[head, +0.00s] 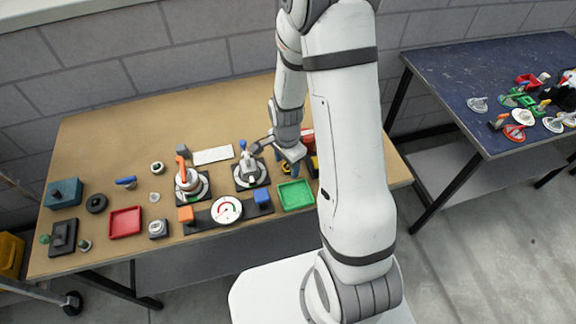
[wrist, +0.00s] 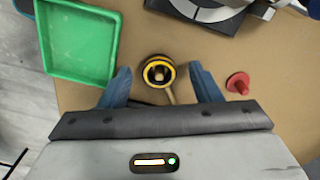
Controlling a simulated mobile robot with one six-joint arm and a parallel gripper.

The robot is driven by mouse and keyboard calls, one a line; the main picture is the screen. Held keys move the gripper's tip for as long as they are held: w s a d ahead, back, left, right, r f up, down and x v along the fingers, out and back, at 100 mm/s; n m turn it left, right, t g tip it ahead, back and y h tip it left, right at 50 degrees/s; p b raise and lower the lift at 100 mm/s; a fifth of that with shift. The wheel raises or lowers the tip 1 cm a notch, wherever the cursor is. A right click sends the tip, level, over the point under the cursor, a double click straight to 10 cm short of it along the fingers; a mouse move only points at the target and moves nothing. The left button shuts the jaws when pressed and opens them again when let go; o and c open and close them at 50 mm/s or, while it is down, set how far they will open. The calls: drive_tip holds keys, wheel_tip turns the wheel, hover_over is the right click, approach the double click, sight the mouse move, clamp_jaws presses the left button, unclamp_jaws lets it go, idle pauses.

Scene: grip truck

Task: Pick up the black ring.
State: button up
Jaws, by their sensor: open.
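My gripper (head: 290,155) is over the right part of the workbench, behind the green tray, with its blue fingers apart. In the wrist view my gripper (wrist: 160,76) has its fingers on either side of a round black-and-yellow piece (wrist: 158,71). A separate round black ring-like piece (head: 96,203) lies at the far left of the bench.
The green tray (head: 296,194) is close to the gripper; it also shows in the wrist view (wrist: 107,45). A red piece (wrist: 238,83) stands right of the fingers. A dark table (head: 450,85) is at right.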

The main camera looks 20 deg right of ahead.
drive_tip(key=shift+f, duration=0.3)
drive_tip(key=shift+c, duration=0.3)
drive_tip(key=c, duration=1.1)
drive_tip(key=shift+r, duration=0.15)
